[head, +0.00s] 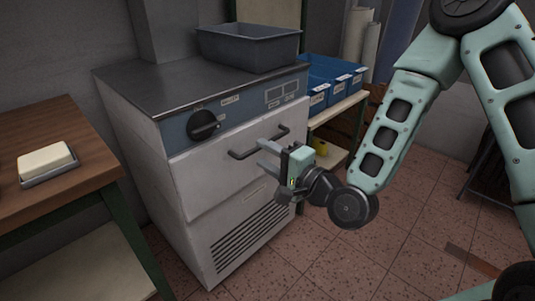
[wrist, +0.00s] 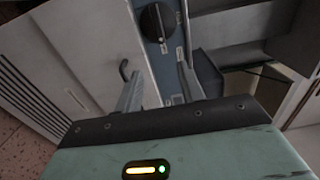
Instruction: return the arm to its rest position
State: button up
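My arm reaches in from the right of the head view, bent at the elbow. My gripper (head: 264,154) is in front of the grey-white cabinet (head: 225,186), close to its dark bar handle (head: 246,154). In the wrist view, the two grey fingers of my gripper (wrist: 158,82) stand apart with nothing seen between them. The handle's curved end (wrist: 124,69) shows beside the left finger there. I cannot tell whether a finger touches it.
The cabinet has a black knob (head: 203,125) and a grey bin (head: 249,47) on top. A wooden table (head: 50,128) with a pale block (head: 45,160) on a small tray stands at left. Blue bins (head: 330,78) sit on a shelf behind. Tiled floor (head: 375,255) is open at lower right.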

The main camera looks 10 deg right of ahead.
jog(key=shift+a, duration=0.1)
jog(key=s+a+f+n+g+h, duration=0.3)
jog(key=s+a+f+n+g, duration=0.15)
jog(key=s+n+g, duration=0.55)
jog(key=s+d+r+n+g+h, duration=0.25)
jog(key=s+d+n, duration=0.2)
jog(key=s, duration=0.35)
jog(key=s+d+r+n+g+h, duration=0.2)
jog(key=s+d+r+n+h, duration=0.25)
jog(key=s, duration=0.25)
notch_tip(320, 180, up, 17)
jog(key=p, duration=1.8)
jog(key=shift+s+a+y, duration=0.25)
jog(key=shift+a+y, duration=0.05)
jog(key=shift+g, duration=0.25)
